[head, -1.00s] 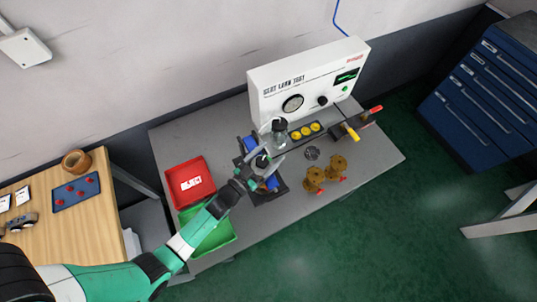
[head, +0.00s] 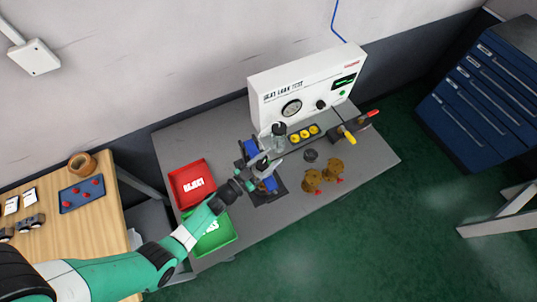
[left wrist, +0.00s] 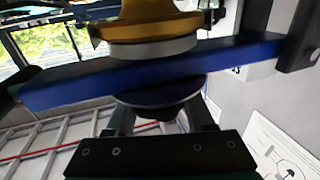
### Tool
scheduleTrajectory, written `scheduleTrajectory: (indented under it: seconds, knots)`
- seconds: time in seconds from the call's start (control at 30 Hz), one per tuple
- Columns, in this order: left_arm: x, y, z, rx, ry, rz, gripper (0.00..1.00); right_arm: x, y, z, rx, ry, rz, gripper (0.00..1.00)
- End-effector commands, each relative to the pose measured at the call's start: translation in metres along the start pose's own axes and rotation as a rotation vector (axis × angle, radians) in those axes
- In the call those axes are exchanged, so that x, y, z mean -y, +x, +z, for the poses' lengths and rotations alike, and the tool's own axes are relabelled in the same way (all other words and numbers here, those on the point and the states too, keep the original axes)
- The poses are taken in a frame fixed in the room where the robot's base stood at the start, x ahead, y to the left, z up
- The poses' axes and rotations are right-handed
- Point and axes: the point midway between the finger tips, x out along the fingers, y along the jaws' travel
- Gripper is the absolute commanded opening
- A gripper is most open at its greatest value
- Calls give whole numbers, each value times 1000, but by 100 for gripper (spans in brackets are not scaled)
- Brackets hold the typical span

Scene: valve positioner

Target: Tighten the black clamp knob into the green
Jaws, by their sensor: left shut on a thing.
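The clamp is a blue bar (head: 269,183) on a dark base plate (head: 265,197) on the grey bench. In the left wrist view the blue bar (left wrist: 60,88) runs across the picture, with a brass body (left wrist: 150,28) and pale ring against it. The black clamp knob (left wrist: 160,108) sits on the bar's other side, between my fingers. My left gripper (head: 264,163) is shut on this knob; the gripper hides it in the head view. The test panel (head: 292,85) has a round dial (head: 291,108) and a dark screen with a green trace (head: 344,81). My right gripper is not in view.
A red reject tray (head: 180,176) and a green tray (head: 228,236) lie left of the clamp. A clear jar (head: 278,140) stands close behind it. Brass valve bodies (head: 313,178) stand to the right. The bench's front right is clear.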

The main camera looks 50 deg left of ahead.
Motion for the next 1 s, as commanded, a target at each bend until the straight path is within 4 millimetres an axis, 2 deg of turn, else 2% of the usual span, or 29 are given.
scheduleTrajectory:
  seconds: [0.03,0.07,0.3,0.57,0.6,0.73,1.0]
  knots:
    - [2,0,-7,4,-1,25,0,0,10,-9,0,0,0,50]
    - [1,0,-6,4,-3,48,0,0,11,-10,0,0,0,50]
    - [-6,-1,-1,5,-9,163,0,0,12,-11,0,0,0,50]
    - [-7,-2,0,4,-11,166,0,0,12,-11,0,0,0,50]
    - [-7,-2,0,4,-11,166,58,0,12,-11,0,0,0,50]
    - [-7,-2,0,4,-10,166,82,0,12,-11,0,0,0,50]
    - [-7,-2,0,6,-10,165,83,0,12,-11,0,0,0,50]
